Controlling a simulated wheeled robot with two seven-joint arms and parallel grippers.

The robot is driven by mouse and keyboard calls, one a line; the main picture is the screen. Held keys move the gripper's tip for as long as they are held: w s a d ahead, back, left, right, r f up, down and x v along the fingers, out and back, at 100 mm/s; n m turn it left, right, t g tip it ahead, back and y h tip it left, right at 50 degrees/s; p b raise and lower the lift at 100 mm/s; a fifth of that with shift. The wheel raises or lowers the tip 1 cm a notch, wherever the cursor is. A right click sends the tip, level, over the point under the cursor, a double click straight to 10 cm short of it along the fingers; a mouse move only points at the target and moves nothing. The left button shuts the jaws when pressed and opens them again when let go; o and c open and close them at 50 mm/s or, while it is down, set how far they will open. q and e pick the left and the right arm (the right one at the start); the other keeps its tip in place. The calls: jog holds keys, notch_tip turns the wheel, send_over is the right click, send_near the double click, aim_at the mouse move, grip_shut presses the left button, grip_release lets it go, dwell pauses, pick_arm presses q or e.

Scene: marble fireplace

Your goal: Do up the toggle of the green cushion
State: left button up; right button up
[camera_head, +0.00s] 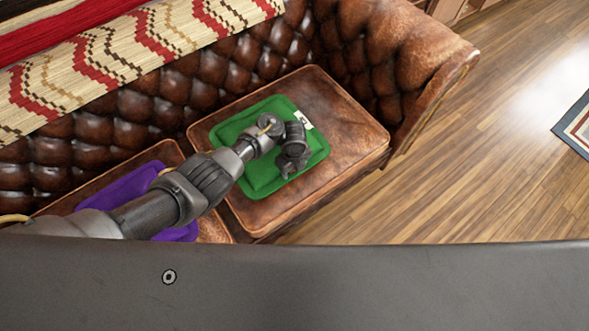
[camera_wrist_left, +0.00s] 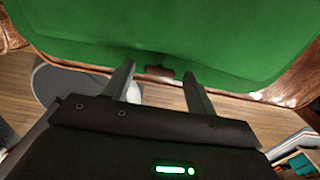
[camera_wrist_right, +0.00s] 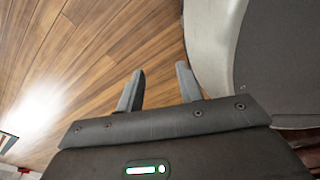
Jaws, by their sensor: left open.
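The green cushion (camera_head: 262,182) lies on the right seat of the brown leather sofa, with a small white patch at its far right edge. My left gripper (camera_head: 284,172) is over the cushion's near right part. In the left wrist view the cushion (camera_wrist_left: 215,35) fills the top. A small dark brown toggle-like piece (camera_wrist_left: 159,73) sits at its edge, between the open fingertips of my left gripper (camera_wrist_left: 160,84). I cannot tell whether the fingers touch it. In the right wrist view my right gripper (camera_wrist_right: 160,78) is open and empty, over the wooden floor.
A purple cushion (camera_head: 120,190) lies on the left seat, partly under my left arm. The tufted sofa back (camera_head: 150,105) carries a patterned throw (camera_head: 120,60). The sofa's arm (camera_head: 430,75) bounds the right side. Wooden floor (camera_head: 470,165) is clear beyond it.

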pick_arm(q)
jog(key=c, duration=1)
jog(key=shift+r+n+p, duration=0.15)
jog(key=shift+n+p, duration=0.5)
jog(key=shift+n, duration=0.45)
jog(key=shift+d+n, duration=0.1)
jog(key=shift+n, duration=0.5)
jog(key=shift+w+n, duration=0.1)
jog(key=shift+n, duration=0.5)
jog(key=o, duration=1)
pick_arm(e)
jog(key=shift+s+a+r, duration=0.2)
jog(key=shift+a+r, duration=0.35)
jog(key=shift+r, duration=0.15)
